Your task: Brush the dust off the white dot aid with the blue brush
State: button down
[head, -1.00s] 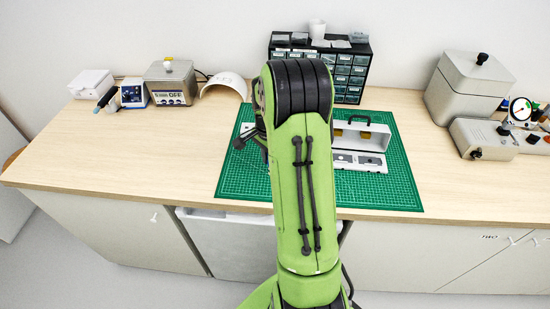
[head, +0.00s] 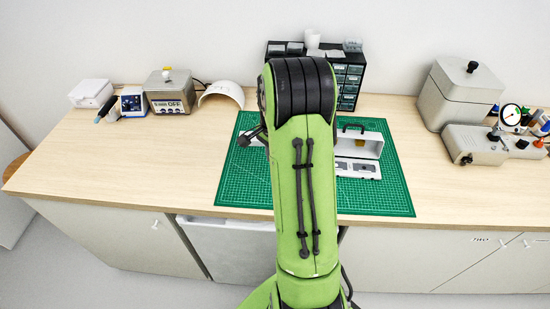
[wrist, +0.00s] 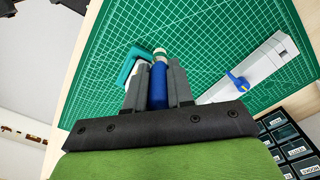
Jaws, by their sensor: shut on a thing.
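My gripper (wrist: 157,88) is shut on the blue brush (wrist: 158,82), whose blue handle stands between the two dark fingers in the wrist view. A pale, tan-edged part of the brush shows beyond the fingertips. A teal bracket-like piece (wrist: 131,64) shows just left of the brush, over the green mat; I cannot tell whether they touch. I cannot make out the white dot aid or any dust on it. In the head view my arm hides most of the gripper's work area and the brush.
The green mat (head: 390,195) lies on the wooden bench (head: 150,165). An open pale case (head: 368,147) stands on it, right of my arm. The drawer cabinet (head: 350,85) stands behind.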

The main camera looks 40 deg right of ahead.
jog(key=shift+r, duration=0.55)
notch_tip(320, 180, up, 3)
jog(key=p, duration=0.2)
jog(key=shift+r+p, duration=0.1)
jog(key=shift+p, duration=0.25)
